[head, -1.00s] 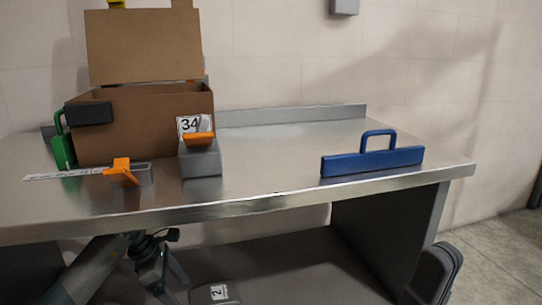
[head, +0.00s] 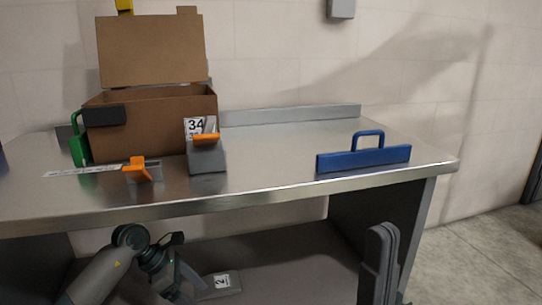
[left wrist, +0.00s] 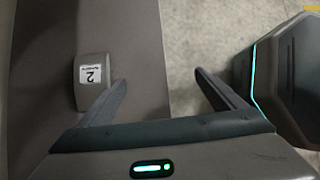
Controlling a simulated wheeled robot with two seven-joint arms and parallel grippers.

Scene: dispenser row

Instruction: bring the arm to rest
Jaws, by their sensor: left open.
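My left arm comes in at the lower left of the head view, and its gripper (head: 178,278) hangs in front of the bench, below the top's front edge. In the left wrist view its two dark fingers (left wrist: 160,80) are spread wide with nothing between them. A grey block labelled 2 (left wrist: 92,80) is just left of the left finger, apart from or behind it. My right gripper (head: 378,265) is a dark grey upright shape at the lower right of the head view; its jaw gap cannot be made out.
The steel bench top (head: 270,185) carries an open cardboard box (head: 150,130), a green-handled item (head: 79,145), two orange-topped dispensers (head: 143,170) (head: 206,155) and a blue-handled bar (head: 363,158). A lower shelf (head: 290,255) lies beneath. Open floor (head: 490,255) is at right.

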